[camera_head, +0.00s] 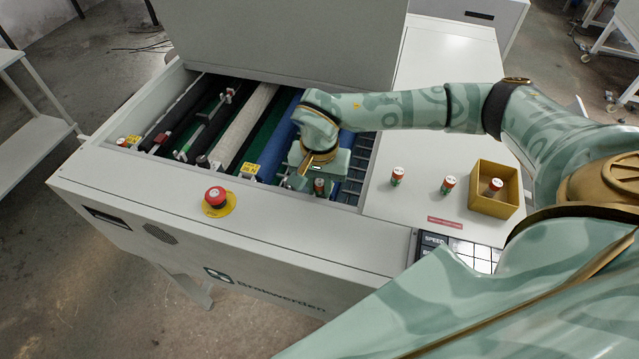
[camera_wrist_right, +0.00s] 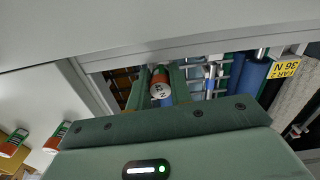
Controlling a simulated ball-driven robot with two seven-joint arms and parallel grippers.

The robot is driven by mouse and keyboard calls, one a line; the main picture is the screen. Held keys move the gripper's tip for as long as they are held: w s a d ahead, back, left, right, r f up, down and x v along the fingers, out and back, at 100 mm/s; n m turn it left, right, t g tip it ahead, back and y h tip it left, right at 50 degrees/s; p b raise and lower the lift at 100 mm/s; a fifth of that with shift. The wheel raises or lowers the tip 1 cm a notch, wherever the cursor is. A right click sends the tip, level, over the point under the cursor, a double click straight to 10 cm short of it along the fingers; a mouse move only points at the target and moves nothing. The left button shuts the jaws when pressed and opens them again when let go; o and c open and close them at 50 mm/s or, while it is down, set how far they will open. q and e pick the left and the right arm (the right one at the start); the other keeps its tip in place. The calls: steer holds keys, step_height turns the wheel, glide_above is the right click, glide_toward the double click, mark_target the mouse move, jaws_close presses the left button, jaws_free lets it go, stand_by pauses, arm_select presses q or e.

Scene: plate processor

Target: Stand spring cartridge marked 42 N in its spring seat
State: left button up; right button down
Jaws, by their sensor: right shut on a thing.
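My right gripper (camera_head: 310,181) is shut on a spring cartridge (camera_head: 319,187), red and green with a pale printed top. In the right wrist view the cartridge (camera_wrist_right: 160,88) sits between the two green fingers of the gripper (camera_wrist_right: 160,76). Its marking is too small to read surely. The gripper is over the open machine bay, near its front wall at the right end. The spot under the cartridge is hidden, so I cannot tell whether it touches a seat. My left gripper is in neither view.
Two cartridges (camera_head: 397,176) (camera_head: 448,185) stand on the white side deck (camera_head: 390,205); another (camera_head: 493,187) is in a yellow-brown bin (camera_head: 508,205). A red stop button (camera_head: 215,197) is on the front ledge. A yellow tag (camera_wrist_right: 285,70) reads 36 N. The raised lid (camera_head: 285,40) stands behind the bay.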

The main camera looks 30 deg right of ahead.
steer(key=shift+f, duration=0.75)
stand_by(0.3)
steer(key=c, duration=1.2)
jaws_free()
step_height(320, 180, up, 16)
steer(key=shift+r, duration=0.1)
